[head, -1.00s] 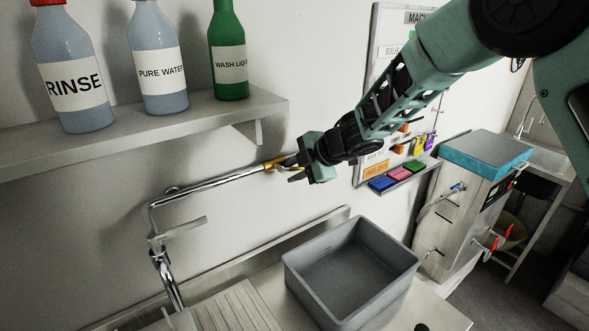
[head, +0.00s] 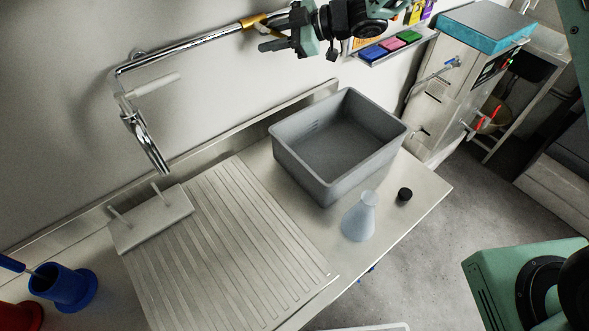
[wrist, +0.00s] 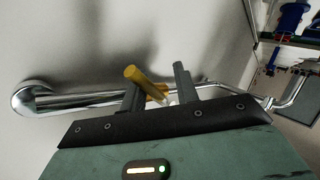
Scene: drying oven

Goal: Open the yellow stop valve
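The yellow stop valve (head: 254,20) sits on the chrome pipe (head: 190,45) along the wall, at the top of the head view. In the wrist view its yellow lever (wrist: 145,82) sticks up in front of the pipe (wrist: 75,98). My gripper (head: 272,46) is beside the valve, its fingers pointing left. In the wrist view my gripper (wrist: 158,85) has its two dark fingers apart. The lever shows between them, nearer the left finger. I cannot tell whether a finger touches it.
A grey basin (head: 340,145) stands on the counter below. A flask (head: 359,218) and a black cap (head: 405,194) are beside it. A ribbed drainboard (head: 225,245) lies to the left, and a blue cup (head: 65,287) is at lower left. The wall is close behind the pipe.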

